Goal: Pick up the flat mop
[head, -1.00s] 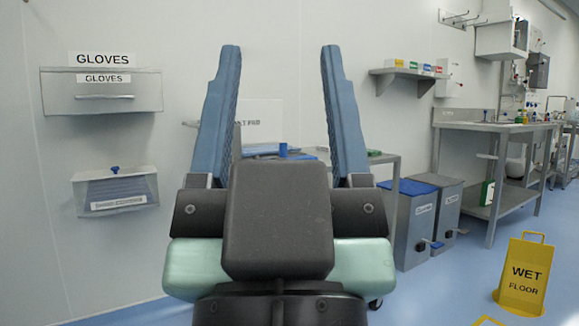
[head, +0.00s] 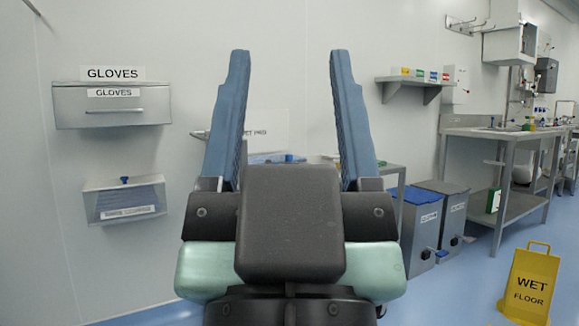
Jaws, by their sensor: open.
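My gripper (head: 289,52) is open and empty, with its two blue fingers pointing up and away in the middle of the head view. Between and behind the fingers is a grey metal table or cart (head: 391,169) with blue items (head: 283,158) on top. My gripper and wrist hide most of it. A short grey bar end (head: 199,133) shows left of the left finger. I cannot tell whether it is part of the flat mop. I cannot clearly make out the flat mop.
A gloves box (head: 112,108) and a clear dispenser (head: 124,200) hang on the left wall. Lidded bins (head: 420,225) stand right of the cart, near a steel bench (head: 500,133). A yellow wet floor sign (head: 529,285) stands on the blue floor at right.

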